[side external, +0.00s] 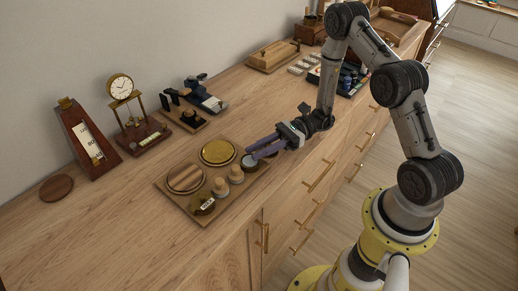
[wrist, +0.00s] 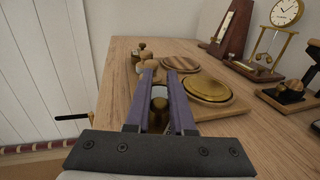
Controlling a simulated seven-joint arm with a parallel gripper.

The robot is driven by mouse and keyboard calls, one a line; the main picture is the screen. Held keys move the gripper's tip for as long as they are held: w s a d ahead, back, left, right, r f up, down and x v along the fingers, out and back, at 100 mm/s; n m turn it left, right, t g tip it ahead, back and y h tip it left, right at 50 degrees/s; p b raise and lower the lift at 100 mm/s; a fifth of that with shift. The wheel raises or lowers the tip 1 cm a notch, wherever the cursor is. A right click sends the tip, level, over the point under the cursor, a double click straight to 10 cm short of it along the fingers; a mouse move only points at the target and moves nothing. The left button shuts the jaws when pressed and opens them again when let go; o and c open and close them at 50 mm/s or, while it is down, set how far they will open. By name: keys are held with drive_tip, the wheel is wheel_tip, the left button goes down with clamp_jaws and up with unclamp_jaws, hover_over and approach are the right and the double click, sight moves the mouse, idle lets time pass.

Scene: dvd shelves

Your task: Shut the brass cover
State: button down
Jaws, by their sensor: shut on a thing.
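The brass cover appears to be the round brass disc (side external: 218,152) at the back of a wooden board; it also shows in the wrist view (wrist: 208,86), right of my fingers, lying over a round base. I cannot tell whether it sits fully down. My gripper (side external: 252,157) reaches low over the board's right corner. Its purple fingers (wrist: 160,95) are shut on a small round brass-coloured piece (wrist: 159,108), which appears pale-topped in the side view (side external: 249,163). The fingers partly hide this piece.
The board (side external: 217,211) also holds a round wooden lid (side external: 185,178), wooden knobs (side external: 220,187) and a dark labelled disc (side external: 202,203). A metronome (side external: 88,141), a clock (side external: 121,88) and dark stands stand behind, near the wall.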

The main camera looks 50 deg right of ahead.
drive_tip(key=shift+m+t, duration=0.3)
drive_tip(key=shift+t, duration=0.1)
drive_tip(key=m+t+h, duration=0.1)
drive_tip(key=m+t, duration=0.1)
drive_tip(key=m+t+h, duration=0.1)
drive_tip(key=t+h, duration=0.1)
drive_tip(key=m+t+h, duration=0.1)
drive_tip(key=m+t, duration=0.1)
drive_tip(key=t, duration=0.1)
drive_tip(key=shift+w+a+m+h, duration=0.1)
drive_tip(key=shift+a+m+h, duration=0.2)
drive_tip(key=shift+h, duration=0.1)
drive_tip(key=m+t+h, duration=0.1)
drive_tip(key=h, duration=0.1)
drive_tip(key=m+t+h, duration=0.2)
drive_tip(key=shift+w+a, duration=0.1)
drive_tip(key=shift+w, duration=0.1)
drive_tip(key=shift+w+r+m+t+h, duration=0.1)
drive_tip(key=shift+m+t+h, duration=0.4)
drive_tip(key=shift+h, duration=0.4)
drive_tip(key=shift+w+m+h, duration=0.1)
drive_tip(key=shift+m+h, duration=0.3)
drive_tip(key=shift+h, duration=0.1)
drive_tip(key=c, duration=0.8)
unclamp_jaws()
